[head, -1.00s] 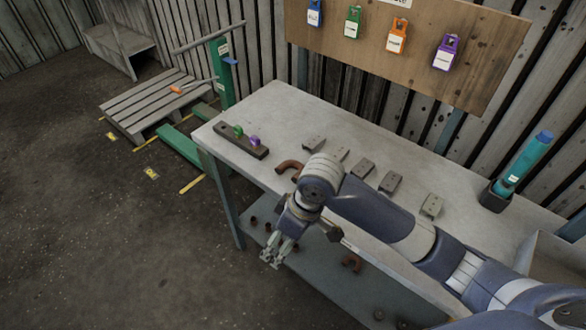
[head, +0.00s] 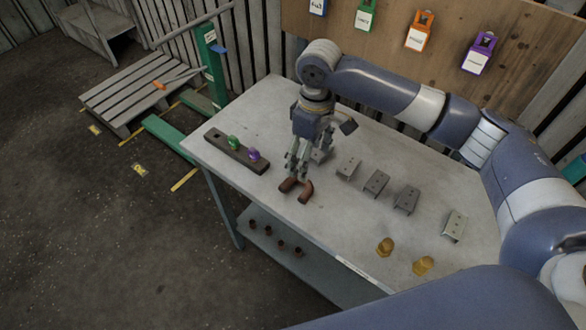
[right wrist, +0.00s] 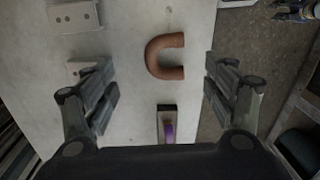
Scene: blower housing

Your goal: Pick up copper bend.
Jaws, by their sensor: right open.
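The copper bend (head: 304,192) is a brown U-shaped pipe lying on the tabletop near its front edge in the head view. In the right wrist view the copper bend (right wrist: 155,57) lies between and beyond the open fingers, with its two ends toward the right. My right gripper (head: 296,172) points down just above the bend, its fingers partly covering it in the head view. The right wrist view shows the gripper (right wrist: 162,90) open, with nothing between its fingertips. I cannot tell how far above the bend it is. My left gripper is not in view.
A dark rack (head: 236,151) with a green and a purple piece lies to the left on the worktable (head: 330,225). Several grey metal brackets (head: 376,183) stand to the right. Two brass fittings (head: 385,247) stand near the front edge. Small brown parts (head: 282,245) sit on the lower shelf.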

